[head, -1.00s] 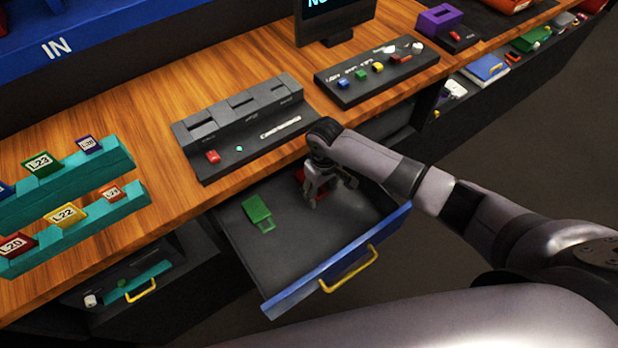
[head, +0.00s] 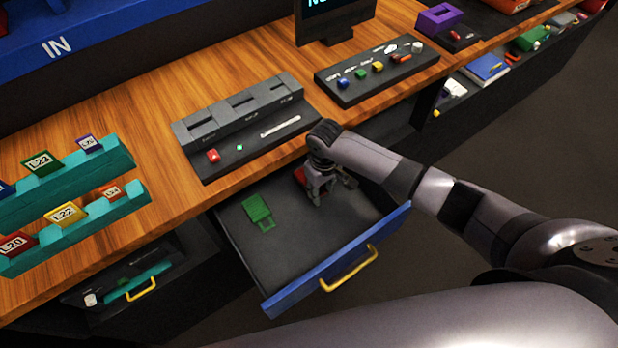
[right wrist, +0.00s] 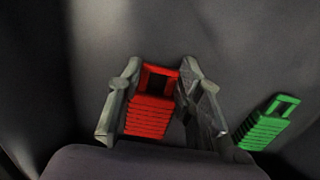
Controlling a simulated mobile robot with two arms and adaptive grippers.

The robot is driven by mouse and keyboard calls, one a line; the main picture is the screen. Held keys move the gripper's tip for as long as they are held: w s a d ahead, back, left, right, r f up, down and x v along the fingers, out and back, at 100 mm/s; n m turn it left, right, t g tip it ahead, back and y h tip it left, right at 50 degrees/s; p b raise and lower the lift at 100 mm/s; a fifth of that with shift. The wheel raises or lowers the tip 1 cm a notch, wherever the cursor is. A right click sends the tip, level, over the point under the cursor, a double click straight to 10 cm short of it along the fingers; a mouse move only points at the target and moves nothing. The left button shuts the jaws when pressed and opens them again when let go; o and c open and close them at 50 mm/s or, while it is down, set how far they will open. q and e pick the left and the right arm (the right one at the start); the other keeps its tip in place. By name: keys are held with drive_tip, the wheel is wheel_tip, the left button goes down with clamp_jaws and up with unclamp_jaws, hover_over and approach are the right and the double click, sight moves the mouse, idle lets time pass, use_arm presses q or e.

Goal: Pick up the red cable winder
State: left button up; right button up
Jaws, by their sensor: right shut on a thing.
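The red cable winder (right wrist: 150,105) lies in the open drawer (head: 285,255), between the two fingers of my right gripper. In the head view only a bit of the red winder (head: 299,175) shows behind the fingers. My right gripper (head: 332,192) reaches down into the drawer near its back right part and is shut on the red winder. In the right wrist view the grey fingers (right wrist: 160,80) stand one on each side of it. Whether it is lifted off the drawer floor I cannot tell. My left gripper is not in view.
A green winder (head: 258,211) lies in the same drawer, to the left of my gripper. The drawer's blue front (head: 300,290) has a yellow handle (head: 350,270). The wooden counter (head: 150,110) above carries a dark slotted panel (head: 240,125) close behind my wrist.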

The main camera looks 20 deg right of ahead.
drive_tip(key=shift+c, duration=0.6)
drive_tip(key=shift+r, duration=0.15)
drive_tip(key=shift+w+r, duration=0.1)
drive_tip(key=shift+r, duration=0.25)
wheel_tip(320, 180, up, 9)
